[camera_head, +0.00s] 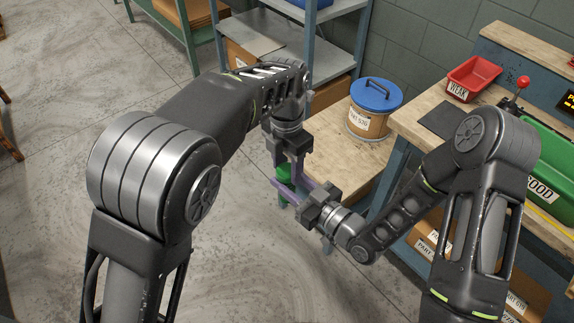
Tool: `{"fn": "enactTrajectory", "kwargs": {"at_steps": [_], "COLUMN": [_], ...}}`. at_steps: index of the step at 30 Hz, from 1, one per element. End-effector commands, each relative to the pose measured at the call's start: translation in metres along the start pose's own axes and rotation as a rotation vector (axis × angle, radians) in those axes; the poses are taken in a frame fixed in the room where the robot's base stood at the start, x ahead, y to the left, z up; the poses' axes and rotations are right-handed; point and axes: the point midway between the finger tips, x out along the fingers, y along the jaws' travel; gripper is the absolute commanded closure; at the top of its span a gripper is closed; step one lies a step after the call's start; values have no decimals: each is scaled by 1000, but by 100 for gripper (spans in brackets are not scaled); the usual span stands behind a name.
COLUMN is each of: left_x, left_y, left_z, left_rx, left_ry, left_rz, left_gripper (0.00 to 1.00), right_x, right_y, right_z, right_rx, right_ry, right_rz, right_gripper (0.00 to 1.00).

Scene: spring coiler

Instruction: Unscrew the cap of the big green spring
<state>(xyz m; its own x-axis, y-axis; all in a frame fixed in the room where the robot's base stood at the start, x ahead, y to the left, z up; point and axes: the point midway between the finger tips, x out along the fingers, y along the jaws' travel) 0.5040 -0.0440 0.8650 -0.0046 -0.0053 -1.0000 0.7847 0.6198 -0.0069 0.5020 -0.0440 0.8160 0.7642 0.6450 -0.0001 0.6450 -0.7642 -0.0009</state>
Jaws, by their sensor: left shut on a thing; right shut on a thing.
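The green spring (285,172) is held in the air between my two grippers near the middle of the view, in front of the wooden bench. Little of it shows behind the purple fingers. My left gripper (287,165) points down and is shut on its upper part. My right gripper (288,184) comes in from the lower right and is shut on the green piece lower down. I cannot tell the cap from the spring's body, or whether the two are apart.
A tub with a blue lid (376,95) stands on a low wooden bench (345,150). At the right, a workbench holds a red bin marked WEAK (473,78) and a green bin marked GOOD (545,160). A blue shelf (330,45) stands behind. The floor at left is clear.

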Motion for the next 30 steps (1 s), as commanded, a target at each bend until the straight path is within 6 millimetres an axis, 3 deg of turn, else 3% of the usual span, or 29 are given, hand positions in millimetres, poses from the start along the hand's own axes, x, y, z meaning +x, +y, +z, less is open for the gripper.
{"fn": "enactTrajectory", "kwargs": {"at_steps": [18,30], "left_x": [-20,-22], "left_y": [0,0], "left_z": [0,0], "left_rx": [0,0], "left_ry": [-2,-1], "left_rz": [1,0], "left_gripper": [100,100], "right_x": [0,0], "right_y": [0,0], "right_z": [0,0], "right_rx": [0,0], "right_ry": [1,1], "right_rz": [0,0], "right_gripper": [100,100]}}
